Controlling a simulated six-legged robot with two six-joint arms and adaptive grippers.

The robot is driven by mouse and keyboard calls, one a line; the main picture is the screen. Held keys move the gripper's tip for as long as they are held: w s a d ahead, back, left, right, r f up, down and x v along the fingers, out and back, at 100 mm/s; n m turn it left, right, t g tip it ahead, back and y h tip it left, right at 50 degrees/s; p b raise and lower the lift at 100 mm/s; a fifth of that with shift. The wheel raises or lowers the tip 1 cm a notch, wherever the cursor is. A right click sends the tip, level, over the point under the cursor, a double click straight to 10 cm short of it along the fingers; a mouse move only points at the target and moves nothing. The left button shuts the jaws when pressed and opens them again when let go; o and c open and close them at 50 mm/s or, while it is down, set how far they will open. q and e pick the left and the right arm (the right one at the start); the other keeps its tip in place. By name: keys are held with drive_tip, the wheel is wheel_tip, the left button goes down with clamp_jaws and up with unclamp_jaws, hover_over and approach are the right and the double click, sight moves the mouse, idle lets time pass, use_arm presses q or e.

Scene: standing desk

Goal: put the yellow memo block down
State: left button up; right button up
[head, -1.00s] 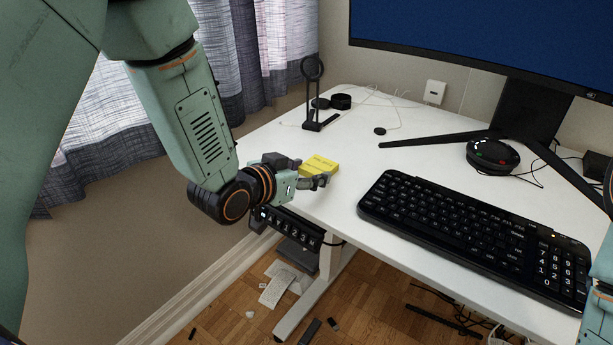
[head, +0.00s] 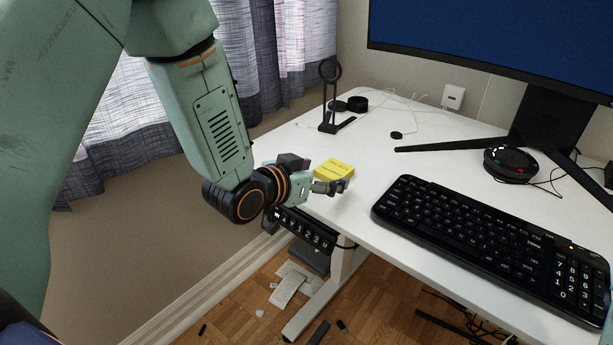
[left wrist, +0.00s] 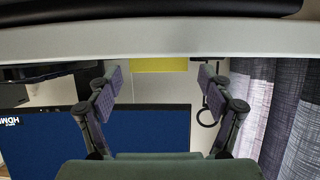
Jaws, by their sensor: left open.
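The yellow memo block (head: 333,169) lies flat on the white desk (head: 372,160), near its left edge. In the left wrist view, which is upside down, the block (left wrist: 160,65) shows as a yellow strip against the desk surface. My left gripper (head: 325,174) is open around the block, low over the desk edge. In the left wrist view its two fingers (left wrist: 160,84) stand on either side of the block, with a visible gap on each side.
A black keyboard (head: 480,235) lies to the right of the block. A black stand (head: 328,100) and small dark round items are behind it. The monitor (head: 490,45) stands at the back, with a round black device (head: 510,165) near its foot. Bare desk lies between block and keyboard.

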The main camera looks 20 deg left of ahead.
use_arm(q)
drive_tip(key=p+v, duration=0.3)
drive_tip(key=v, duration=0.6)
drive_tip(key=shift+s+a+r, duration=0.1)
drive_tip(key=shift+r, duration=0.05)
drive_tip(key=shift+p+v, duration=0.5)
drive_tip(key=shift+v, duration=0.65)
